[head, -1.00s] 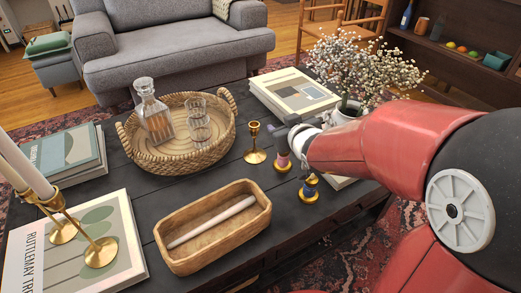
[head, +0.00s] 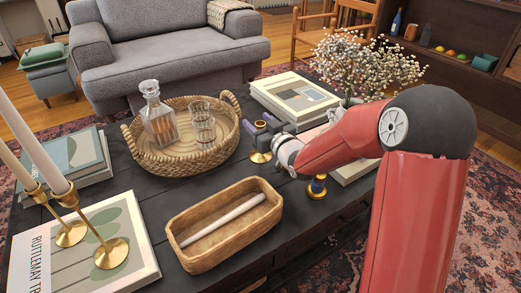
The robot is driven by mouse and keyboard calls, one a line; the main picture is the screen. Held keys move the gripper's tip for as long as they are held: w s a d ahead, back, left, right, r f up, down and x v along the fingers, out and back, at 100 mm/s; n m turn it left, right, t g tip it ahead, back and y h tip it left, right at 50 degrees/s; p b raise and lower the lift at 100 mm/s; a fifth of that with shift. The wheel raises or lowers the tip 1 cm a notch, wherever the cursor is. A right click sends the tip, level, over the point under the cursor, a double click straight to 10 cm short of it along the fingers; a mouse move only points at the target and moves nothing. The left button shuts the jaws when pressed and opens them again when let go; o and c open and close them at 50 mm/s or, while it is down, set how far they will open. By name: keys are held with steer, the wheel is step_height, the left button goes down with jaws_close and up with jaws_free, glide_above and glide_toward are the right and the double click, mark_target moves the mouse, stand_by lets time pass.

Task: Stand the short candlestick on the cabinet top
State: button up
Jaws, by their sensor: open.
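The short candlestick (head: 260,157) is brass and stands upright on the dark coffee table, just right of the wicker tray, in the head view. My gripper (head: 260,127) is open at its upper part, with the cup showing between or just beside the fingers. I cannot tell whether the fingers touch it. The middle of its stem is partly hidden by my gripper. A dark wooden cabinet (head: 460,72) stands at the back right. Only part of it is in view, and bottles and small coloured things sit on it.
A wicker tray (head: 150,165) with decanter and glasses is left of my gripper. A wooden box (head: 180,250) with a candle lies in front. A blue-banded brass piece (head: 317,187), stacked books (head: 297,96) and white flowers (head: 365,62) are close by. Two taller candlesticks (head: 111,253) stand front left.

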steer(key=shift+w+a, duration=0.35)
steer(key=shift+w, duration=0.1)
jaws_close()
